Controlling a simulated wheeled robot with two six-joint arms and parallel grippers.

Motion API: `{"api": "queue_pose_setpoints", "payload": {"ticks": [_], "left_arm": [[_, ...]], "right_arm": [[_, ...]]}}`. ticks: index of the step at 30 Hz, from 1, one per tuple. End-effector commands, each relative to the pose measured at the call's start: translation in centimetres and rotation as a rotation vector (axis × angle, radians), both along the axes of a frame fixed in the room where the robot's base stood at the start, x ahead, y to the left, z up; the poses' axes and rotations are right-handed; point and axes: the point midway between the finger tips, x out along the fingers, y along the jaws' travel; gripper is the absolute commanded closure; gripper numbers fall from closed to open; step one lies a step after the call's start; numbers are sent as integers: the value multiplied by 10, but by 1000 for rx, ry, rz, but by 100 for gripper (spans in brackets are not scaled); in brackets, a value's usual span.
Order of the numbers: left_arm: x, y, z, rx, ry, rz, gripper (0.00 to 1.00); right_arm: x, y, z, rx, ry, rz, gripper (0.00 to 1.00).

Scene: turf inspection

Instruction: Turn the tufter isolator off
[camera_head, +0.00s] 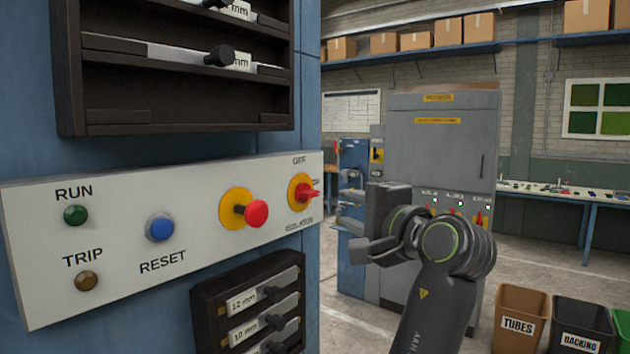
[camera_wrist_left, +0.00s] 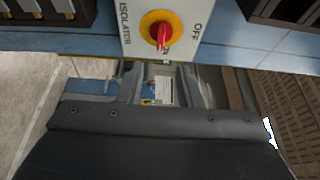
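The isolator (camera_head: 303,192) is a red handle on a round yellow plate at the right end of the white control panel. "OFF" is printed above it and "ISOLATOR" below. In the left wrist view the isolator (camera_wrist_left: 161,33) is at the top, its handle lying across the line between the two labels. My left gripper (camera_head: 350,230) is to the right of the isolator, apart from it. Its two fingers are spread with nothing between them; the gap also shows in the left wrist view. My right gripper is not in view.
The panel (camera_head: 118,228) also carries a red push button (camera_head: 256,213) on yellow, a blue reset button (camera_head: 160,228), and RUN and TRIP lamps. Dark racks (camera_head: 262,305) jut out above and below it. A grey cabinet (camera_head: 440,150) stands behind my gripper.

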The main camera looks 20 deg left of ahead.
Motion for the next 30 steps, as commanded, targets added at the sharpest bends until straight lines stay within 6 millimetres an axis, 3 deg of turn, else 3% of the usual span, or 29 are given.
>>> {"api": "queue_pose_setpoints", "payload": {"ticks": [1, 16, 30], "left_arm": [[4, 5, 5, 1, 4, 2, 67], [70, 78, 3, 2, 2, 3, 67], [82, 90, -1, 0, 0, 0, 67]], "right_arm": [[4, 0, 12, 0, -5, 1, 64], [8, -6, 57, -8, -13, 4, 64], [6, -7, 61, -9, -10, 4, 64]]}}
